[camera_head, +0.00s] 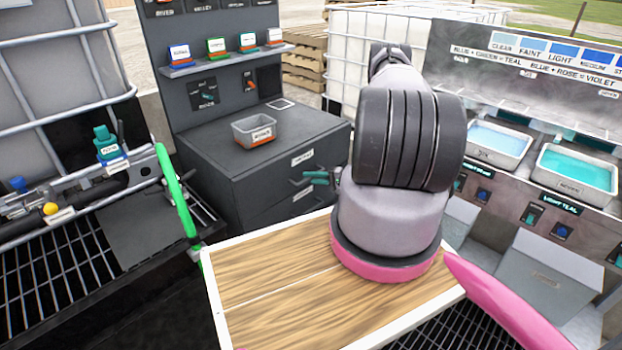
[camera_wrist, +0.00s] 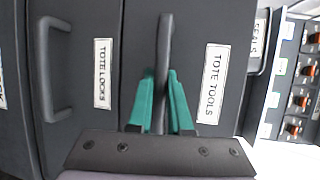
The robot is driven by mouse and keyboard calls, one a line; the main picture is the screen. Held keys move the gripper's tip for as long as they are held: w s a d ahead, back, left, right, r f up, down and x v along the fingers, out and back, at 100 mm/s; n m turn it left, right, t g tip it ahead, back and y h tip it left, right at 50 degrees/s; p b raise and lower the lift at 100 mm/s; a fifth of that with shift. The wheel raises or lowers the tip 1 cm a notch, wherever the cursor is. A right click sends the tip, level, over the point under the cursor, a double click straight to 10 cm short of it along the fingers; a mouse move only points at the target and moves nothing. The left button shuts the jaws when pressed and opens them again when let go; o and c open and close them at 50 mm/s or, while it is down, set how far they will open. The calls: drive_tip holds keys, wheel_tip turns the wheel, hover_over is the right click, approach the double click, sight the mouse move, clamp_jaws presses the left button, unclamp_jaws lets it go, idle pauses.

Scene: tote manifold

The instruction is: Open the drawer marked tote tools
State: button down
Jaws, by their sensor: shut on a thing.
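The drawer marked tote tools (camera_wrist: 210,35) is a dark grey front with a white label, seen sideways in the wrist view. It looks flush with the cabinet. My gripper (camera_wrist: 162,102) has teal fingers on either side of the drawer's dark bar handle (camera_wrist: 165,40), shut on it.
The tote locks drawer (camera_wrist: 85,140) with its own handle (camera_wrist: 58,68) is beside it. A wooden-topped board (camera_head: 270,300) lies in front of the cabinet. Trays of blue (camera_head: 497,140) and teal liquid (camera_head: 577,172) stand at right.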

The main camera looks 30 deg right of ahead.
drive_tip(key=shift+s+d, duration=0.1)
drive_tip(key=s+d, duration=0.4)
drive_tip(key=s, duration=0.9)
drive_tip(key=s+d, duration=0.5)
drive_tip(key=s, duration=0.8)
drive_tip(key=shift+d, duration=0.15)
drive_tip(key=c, duration=0.8)
unclamp_jaws()
drive_tip(key=shift+c, duration=0.2)
drive_tip(key=shift+d, duration=0.1)
drive_tip(key=v, duration=1)
drive_tip(key=shift+s+d, duration=0.2)
drive_tip(key=shift+s, duration=0.05)
drive_tip(key=shift+r, duration=0.15)
